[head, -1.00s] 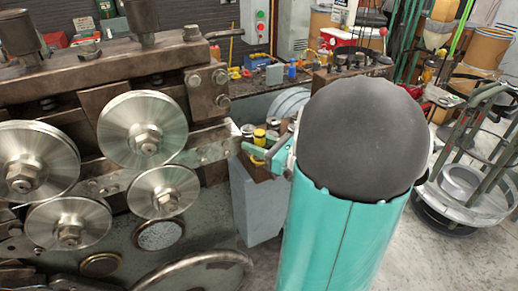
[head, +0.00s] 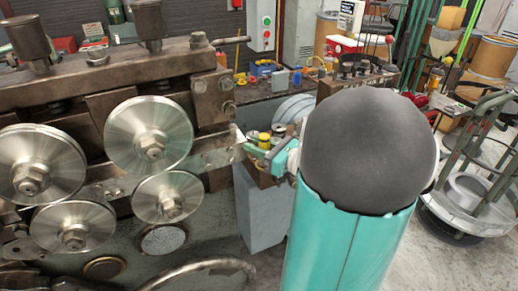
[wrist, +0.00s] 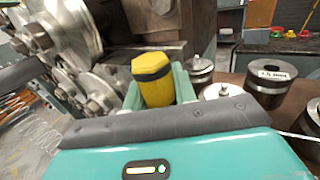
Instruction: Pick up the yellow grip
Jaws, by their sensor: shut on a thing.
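The yellow grip (wrist: 152,88) stands out in the wrist view as a yellow faceted piece with a dark band near its top. It sits between the two teal fingers of my gripper (wrist: 158,90), which is shut on it. Its lower end is hidden behind the dark padded edge of my wrist. In the head view my gripper (head: 259,151) is small and partly hidden by my own arm, beside the roller machine. Small yellow shapes show near the fingers there, but I cannot tell which is the grip.
The coiler's metal rollers (head: 148,133) are close on the left. In the wrist view, dark cylindrical tooling (wrist: 270,75) with metal tops stands on a brown bench (wrist: 236,64) to the right. A control box (head: 263,24) is on the back wall.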

